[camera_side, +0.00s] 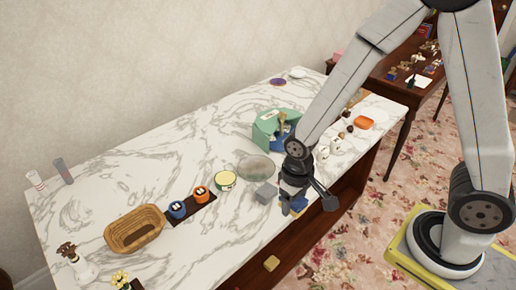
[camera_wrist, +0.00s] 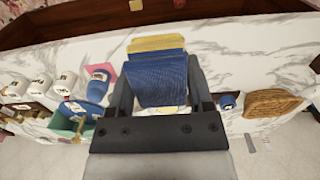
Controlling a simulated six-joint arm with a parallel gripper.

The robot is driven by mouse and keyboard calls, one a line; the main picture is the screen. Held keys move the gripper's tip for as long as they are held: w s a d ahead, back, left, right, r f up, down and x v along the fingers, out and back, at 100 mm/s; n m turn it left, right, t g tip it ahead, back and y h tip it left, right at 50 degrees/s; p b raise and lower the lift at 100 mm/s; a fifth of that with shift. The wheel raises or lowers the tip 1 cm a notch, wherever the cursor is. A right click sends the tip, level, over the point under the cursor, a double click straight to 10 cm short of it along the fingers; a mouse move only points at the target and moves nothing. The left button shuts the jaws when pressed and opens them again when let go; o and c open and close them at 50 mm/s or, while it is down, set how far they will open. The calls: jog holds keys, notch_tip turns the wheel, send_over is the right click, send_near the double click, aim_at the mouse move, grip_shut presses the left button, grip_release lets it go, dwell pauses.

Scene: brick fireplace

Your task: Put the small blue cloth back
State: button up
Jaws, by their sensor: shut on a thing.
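My gripper (camera_side: 293,207) is over the front edge of the marble-topped table. In the wrist view its two fingers are shut on a folded blue cloth (camera_wrist: 158,82) with yellow parts (camera_wrist: 155,44) at the far end. The cloth fills the space between the fingers.
A grey block (camera_side: 266,192), a round tin (camera_side: 225,180) and a clear round dish (camera_side: 254,167) lie close by. A wicker basket (camera_side: 135,241) and a dark tray with blue and orange pots (camera_side: 201,194) stand left.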

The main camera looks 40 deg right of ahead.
jog(key=w+a+f, duration=0.2)
jog(key=w+f, duration=0.3)
jog(key=w, duration=0.4)
send_over(248, 215)
jog(key=shift+s+f, duration=0.2)
jog(key=shift+f, duration=1.95)
jog(key=shift+w+f, duration=0.1)
jog(key=shift+f, duration=0.1)
jog(key=shift+w+f, duration=0.15)
jog(key=shift+f, duration=1.5)
jog(key=shift+f, duration=0.15)
jog(key=o, duration=1.2)
